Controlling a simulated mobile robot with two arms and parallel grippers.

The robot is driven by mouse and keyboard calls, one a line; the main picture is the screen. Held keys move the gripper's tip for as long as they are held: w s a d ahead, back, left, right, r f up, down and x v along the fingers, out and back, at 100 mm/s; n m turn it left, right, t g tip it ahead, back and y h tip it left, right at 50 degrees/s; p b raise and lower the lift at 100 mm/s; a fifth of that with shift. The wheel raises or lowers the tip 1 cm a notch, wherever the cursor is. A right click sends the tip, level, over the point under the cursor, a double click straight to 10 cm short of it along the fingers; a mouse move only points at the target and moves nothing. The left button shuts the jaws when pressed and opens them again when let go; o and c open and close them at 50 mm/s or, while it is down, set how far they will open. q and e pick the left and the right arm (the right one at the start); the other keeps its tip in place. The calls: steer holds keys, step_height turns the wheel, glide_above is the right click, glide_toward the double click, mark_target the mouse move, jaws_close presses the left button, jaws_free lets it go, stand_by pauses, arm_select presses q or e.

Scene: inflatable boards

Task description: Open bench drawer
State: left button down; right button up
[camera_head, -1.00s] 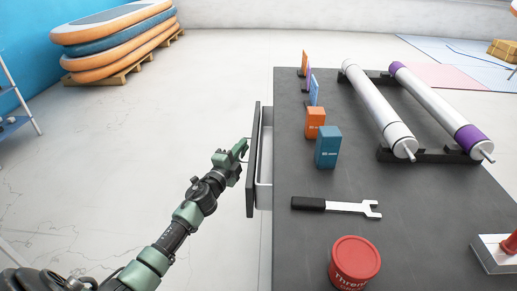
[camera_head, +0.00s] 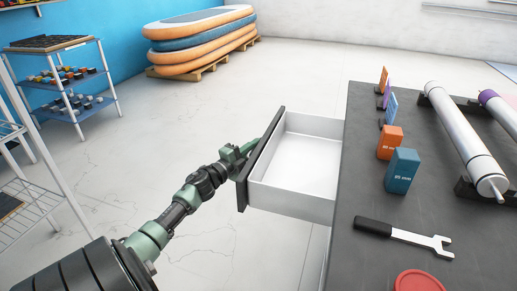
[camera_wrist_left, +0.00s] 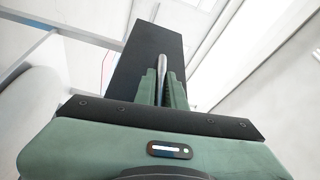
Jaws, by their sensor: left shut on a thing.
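The bench drawer (camera_head: 300,165) is pulled well out from the left side of the dark-topped bench (camera_head: 365,265). Its white inside looks empty. Its dark front panel (camera_head: 264,160) faces left. My left gripper (camera_head: 243,152) is at the outer face of this panel. In the left wrist view, the two green fingers (camera_wrist_left: 163,88) are shut on the metal handle (camera_wrist_left: 162,66), in front of the dark panel. In the head view the handle is mostly hidden by the gripper. My right gripper is not in view.
On the bench are an orange box (camera_head: 390,142), a blue box (camera_head: 402,170), a wrench (camera_head: 403,234), a red lid (camera_head: 418,281) and a white roll (camera_head: 465,140). Shelving (camera_head: 65,80) stands left, stacked boards (camera_head: 200,40) behind. Floor around the drawer is clear.

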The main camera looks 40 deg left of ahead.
arm_select(q)
steer(key=shift+f, duration=0.1)
steer(key=c, duration=1.5)
jaws_free()
